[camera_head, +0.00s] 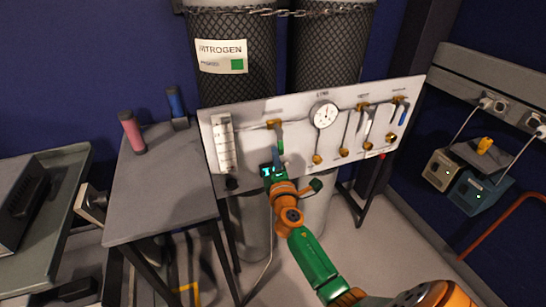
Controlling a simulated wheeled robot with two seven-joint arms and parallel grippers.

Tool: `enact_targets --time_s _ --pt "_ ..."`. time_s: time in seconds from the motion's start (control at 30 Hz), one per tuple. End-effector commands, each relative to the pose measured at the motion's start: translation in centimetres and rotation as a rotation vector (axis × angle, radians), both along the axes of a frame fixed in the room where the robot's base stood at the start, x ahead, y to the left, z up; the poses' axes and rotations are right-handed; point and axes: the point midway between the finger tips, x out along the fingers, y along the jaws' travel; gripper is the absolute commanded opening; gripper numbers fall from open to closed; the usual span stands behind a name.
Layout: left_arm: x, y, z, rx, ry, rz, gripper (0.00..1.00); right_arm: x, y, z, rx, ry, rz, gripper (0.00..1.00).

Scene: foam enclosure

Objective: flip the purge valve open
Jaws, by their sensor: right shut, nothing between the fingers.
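The valve panel (250,115) is a pale sloping board in front of the gas cylinders. My right gripper (279,157) is shut and empty, just below the green lever. I cannot tell whether the fingertips touch the lever, and its lower end is partly hidden by them. My left gripper is not in view.
A flowmeter (224,144) is left of the valve, and a round gauge (323,115) is to the right. Several more valves are further right. A grey table (160,190) with pink (131,131) and blue (176,104) handled items stands left. Nitrogen cylinders (232,85) stand behind.

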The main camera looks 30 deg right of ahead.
Motion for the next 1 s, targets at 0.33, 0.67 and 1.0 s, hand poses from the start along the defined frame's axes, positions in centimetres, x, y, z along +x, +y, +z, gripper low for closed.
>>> enact_targets --time_s 0.33,0.67,1.0 --pt "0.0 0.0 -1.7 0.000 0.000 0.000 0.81 -0.3 -1.1 -0.6 -0.170 0.040 -0.001 0.00" --pt "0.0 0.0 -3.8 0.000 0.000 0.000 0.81 -0.7 -2.9 -0.5 -0.469 0.112 -0.002 0.00" --pt "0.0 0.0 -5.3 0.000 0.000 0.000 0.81 -1.2 -4.8 0.2 -0.784 0.187 -0.002 0.00"
